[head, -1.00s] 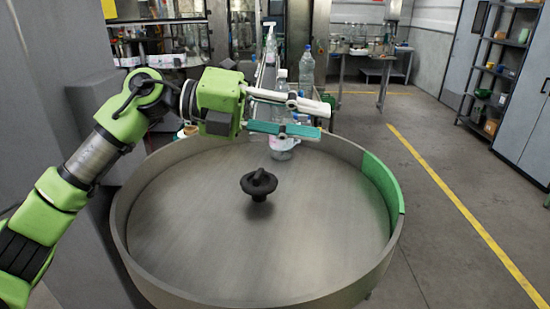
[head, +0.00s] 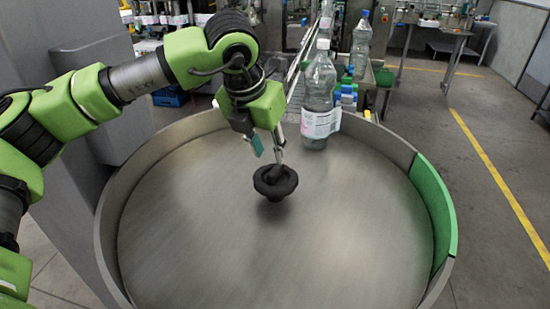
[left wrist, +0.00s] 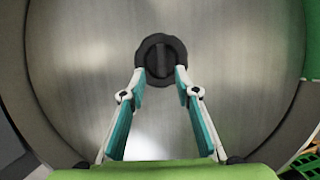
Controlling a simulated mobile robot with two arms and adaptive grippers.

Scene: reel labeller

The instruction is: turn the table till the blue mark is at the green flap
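The round grey table (head: 330,230) has a raised rim and a black knob (head: 275,182) at its middle. The knob has a raised bar across its top and also shows in the left wrist view (left wrist: 161,58). The green flap (head: 434,210) is on the right part of the rim. I see no blue mark in either view. My left gripper (head: 268,152) points down just above the knob, open and empty. In the left wrist view its fingertips (left wrist: 161,76) lie apart on either side of the knob's near part; contact is not clear. My right gripper is out of view.
A clear labelled bottle (head: 320,95) stands at the back of the table, right of my left gripper. More bottles (head: 361,45) and blue-capped items (head: 346,92) are behind the rim. The right half of the table surface is clear.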

